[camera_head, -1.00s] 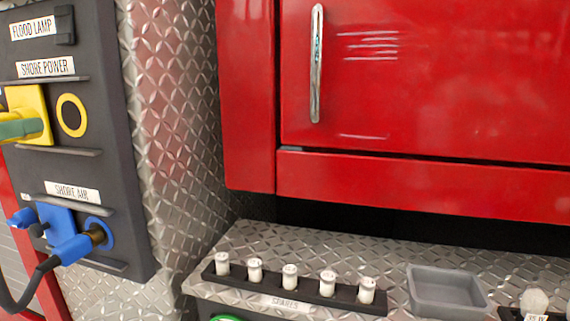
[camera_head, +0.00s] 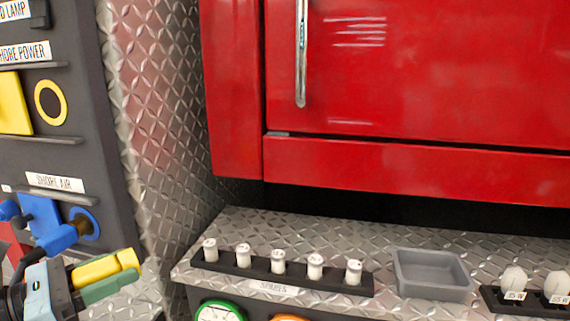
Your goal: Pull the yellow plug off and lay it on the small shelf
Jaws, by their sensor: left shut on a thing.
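My left gripper (camera_head: 112,277) is at the lower left, in front of and below the dark panel. Its greenish finger lies along the yellow plug (camera_head: 98,269), and it is shut on the plug, clear of the panel. The yellow-ringed socket (camera_head: 51,103) under the SHORE POWER label is empty, with a yellow square piece (camera_head: 12,103) to its left. A metal diamond-plate ledge (camera_head: 375,235) runs along the bottom; I cannot tell if it is the small shelf. My right gripper is not in view.
The ledge carries a black rack of several white-topped pieces (camera_head: 278,262), a grey tray (camera_head: 433,273) and white bulbs (camera_head: 514,281). A red cabinet (camera_head: 420,80) stands above.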

